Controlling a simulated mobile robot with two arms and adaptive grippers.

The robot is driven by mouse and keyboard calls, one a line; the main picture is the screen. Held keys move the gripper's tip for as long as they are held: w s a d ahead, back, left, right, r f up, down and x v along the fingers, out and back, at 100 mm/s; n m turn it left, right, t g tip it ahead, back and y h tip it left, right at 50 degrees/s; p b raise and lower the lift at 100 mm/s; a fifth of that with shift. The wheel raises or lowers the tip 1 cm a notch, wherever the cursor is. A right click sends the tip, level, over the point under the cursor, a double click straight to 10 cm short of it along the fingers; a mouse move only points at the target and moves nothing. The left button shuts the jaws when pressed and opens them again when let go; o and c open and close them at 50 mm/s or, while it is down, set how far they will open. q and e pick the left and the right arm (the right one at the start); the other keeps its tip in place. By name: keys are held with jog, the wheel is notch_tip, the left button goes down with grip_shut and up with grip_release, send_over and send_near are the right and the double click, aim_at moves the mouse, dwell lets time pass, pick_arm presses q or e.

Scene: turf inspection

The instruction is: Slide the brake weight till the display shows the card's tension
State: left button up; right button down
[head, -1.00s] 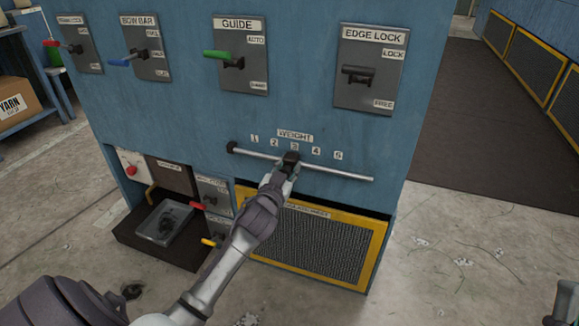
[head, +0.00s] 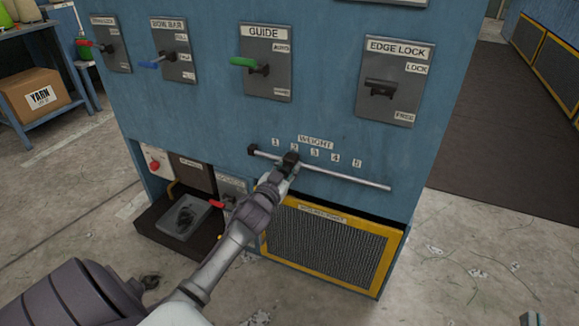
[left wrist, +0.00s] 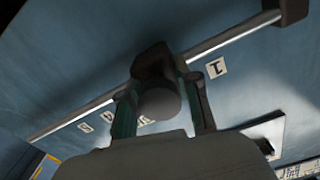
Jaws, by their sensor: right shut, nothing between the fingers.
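The brake weight (head: 291,158) is a dark block on a thin pale rail (head: 345,180) under the WEIGHT label (head: 315,142). In the head view it stands about under number 2. My left gripper (head: 286,167) is shut on it; in the left wrist view the fingers (left wrist: 162,98) lie on both sides of the weight (left wrist: 153,62) and its round knob. The number 1 label (left wrist: 216,68) is beside it there. Only a bit of my right gripper (head: 530,318) shows at the bottom right edge; it is shut. I cannot make out a tension display or card.
Above the rail are the GUIDE lever (head: 265,64) and EDGE LOCK lever (head: 390,88). A yellow-framed mesh panel (head: 325,248) lies below. A grey tray (head: 180,220) and red button (head: 154,165) are lower left. A dark stop (head: 252,149) ends the rail at left.

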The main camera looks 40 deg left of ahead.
pick_arm(q)
jog(key=o, duration=0.4)
jog(key=shift+o, duration=0.2)
jog(key=v, duration=1.2)
